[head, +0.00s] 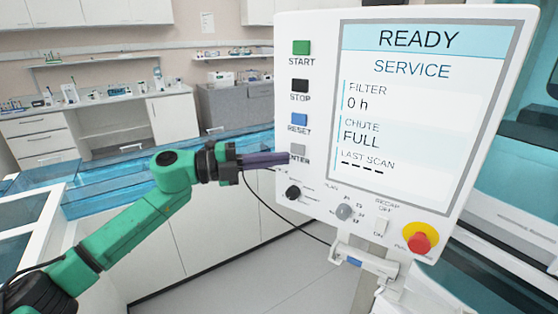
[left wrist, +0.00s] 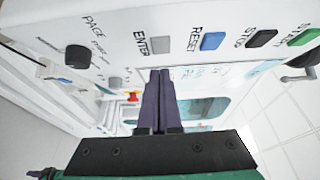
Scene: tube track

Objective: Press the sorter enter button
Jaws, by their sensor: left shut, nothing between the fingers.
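The grey enter button (head: 297,150) is on the left side of a white control panel (head: 322,190), below the reset button. It also shows in the left wrist view (left wrist: 161,42), just above the fingertips in the picture. My left gripper (head: 286,158) is shut and empty, with its purple fingers pointing at the panel near the enter button. Its closed fingers also show in the left wrist view (left wrist: 160,74). I cannot tell how far the fingertips are from the panel face. My right gripper is not in view.
Above enter are the blue reset button (head: 299,121), black stop button (head: 300,86) and green start button (head: 301,47). A black knob (head: 293,193) sits below. The panel screen (head: 420,110) reads READY. A red emergency button (head: 420,243) is at lower right.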

